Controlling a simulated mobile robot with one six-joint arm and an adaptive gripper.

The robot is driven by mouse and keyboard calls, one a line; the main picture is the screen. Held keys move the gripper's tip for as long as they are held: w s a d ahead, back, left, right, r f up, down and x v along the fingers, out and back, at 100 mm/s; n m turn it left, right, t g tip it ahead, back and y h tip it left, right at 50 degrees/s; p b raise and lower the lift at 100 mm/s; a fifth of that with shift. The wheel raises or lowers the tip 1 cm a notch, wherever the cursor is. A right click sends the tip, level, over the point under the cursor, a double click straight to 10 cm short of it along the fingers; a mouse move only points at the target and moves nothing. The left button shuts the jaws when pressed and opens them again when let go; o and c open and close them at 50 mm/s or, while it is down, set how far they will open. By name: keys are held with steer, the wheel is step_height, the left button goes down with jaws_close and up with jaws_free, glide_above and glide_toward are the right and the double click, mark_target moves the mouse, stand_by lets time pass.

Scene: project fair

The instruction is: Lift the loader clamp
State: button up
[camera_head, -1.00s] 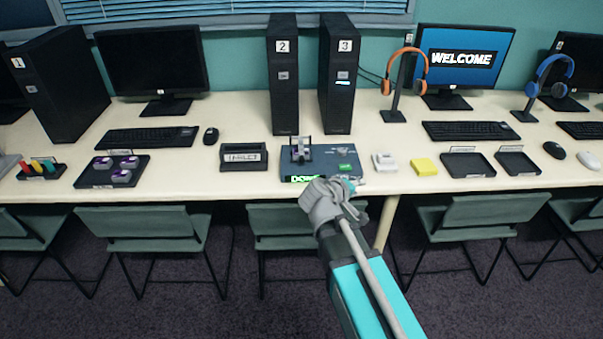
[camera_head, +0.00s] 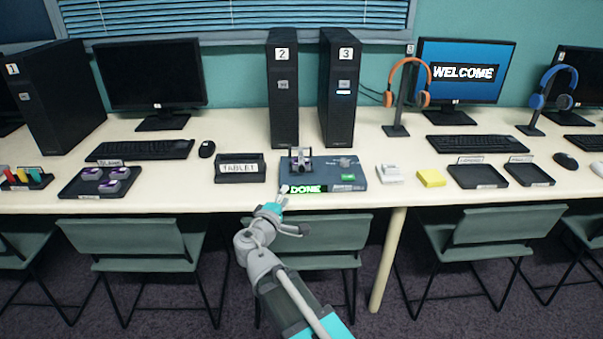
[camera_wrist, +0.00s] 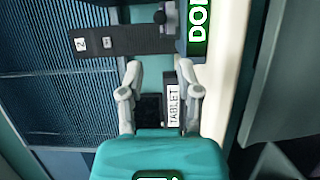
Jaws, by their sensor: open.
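The loader is a flat blue-grey box (camera_head: 335,175) on the table's front edge, with a lit green "DONE" sign. Its clamp, a small grey and dark upright part (camera_head: 300,160), stands at the left of the box top. In the wrist view a dark and grey part that looks like the clamp (camera_wrist: 168,16) shows at the top, beside the "DONE" sign. My gripper (camera_head: 278,207) is open and empty, in front of the table edge, just below and left of the loader. In the wrist view both fingers (camera_wrist: 161,80) are apart, with the clamp beyond their tips.
A black holder labelled TABLET (camera_head: 240,168) stands left of the loader. A white device (camera_head: 389,174) and a yellow block (camera_head: 431,178) lie to its right. Black towers 2 (camera_head: 283,95) and 3 (camera_head: 340,95) rise behind. Green chairs (camera_head: 310,230) stand under the table edge.

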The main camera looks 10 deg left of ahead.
mark_target(301, 171)
steer(key=shift+w, duration=0.1)
steer(key=w, duration=0.4)
steer(key=w+d, duration=0.1)
steer(key=w, duration=0.8)
steer(key=shift+w+d, duration=0.3)
jaws_close()
